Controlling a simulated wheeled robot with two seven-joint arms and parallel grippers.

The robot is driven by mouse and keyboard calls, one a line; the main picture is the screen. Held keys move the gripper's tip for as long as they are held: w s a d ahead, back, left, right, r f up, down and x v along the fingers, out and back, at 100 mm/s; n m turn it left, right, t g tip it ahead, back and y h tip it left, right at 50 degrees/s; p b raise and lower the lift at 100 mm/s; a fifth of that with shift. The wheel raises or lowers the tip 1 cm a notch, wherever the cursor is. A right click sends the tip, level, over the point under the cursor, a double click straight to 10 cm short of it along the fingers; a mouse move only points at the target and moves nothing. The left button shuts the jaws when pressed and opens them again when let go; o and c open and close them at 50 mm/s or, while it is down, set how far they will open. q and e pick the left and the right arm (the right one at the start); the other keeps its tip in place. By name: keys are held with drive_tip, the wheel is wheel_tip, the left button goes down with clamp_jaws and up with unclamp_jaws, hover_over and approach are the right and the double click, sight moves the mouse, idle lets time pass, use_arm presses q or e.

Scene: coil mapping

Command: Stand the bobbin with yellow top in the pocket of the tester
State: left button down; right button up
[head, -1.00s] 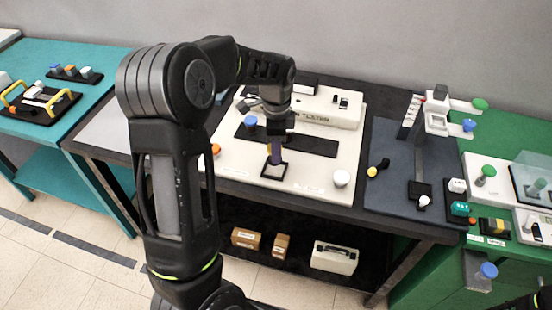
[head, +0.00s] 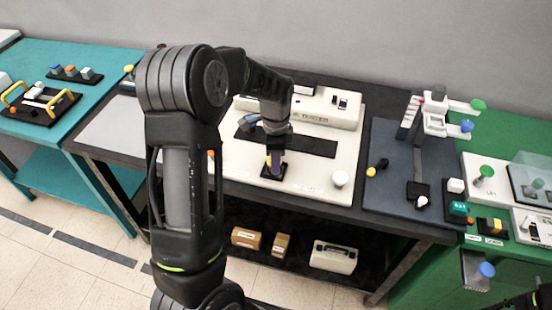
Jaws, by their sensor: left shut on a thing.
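The tester (head: 318,106) is a cream unit with a pale base plate at the middle of the table. My left gripper (head: 275,153) is over the plate's front part, pointing down, shut on a slim purple bobbin (head: 274,162). The gripper hides the bobbin's upper end, so its top colour is not clear. The bobbin looks upright. Its lower end is at the black square pocket (head: 270,175) on the plate; I cannot tell whether it rests inside. My right gripper is not clearly seen; only a dark arm part shows in the bottom right corner.
A blue-topped piece (head: 246,121) is on the dark strip behind my gripper, partly covered. A white knob (head: 340,178) stands to the right on the plate. A dark blue mat (head: 385,195) with a stand lies further right. Boxes sit on the shelf below.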

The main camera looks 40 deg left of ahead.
use_arm(q)
drive_tip(key=shift+f, duration=0.2)
drive_tip(key=c, duration=0.9)
unclamp_jaws()
drive_tip(key=shift+r, duration=0.15)
drive_tip(key=shift+r, duration=0.2)
wheel_tip(320, 180, up, 12)
drive_tip(key=shift+f+b, duration=0.1)
drive_tip(key=shift+b, duration=0.9)
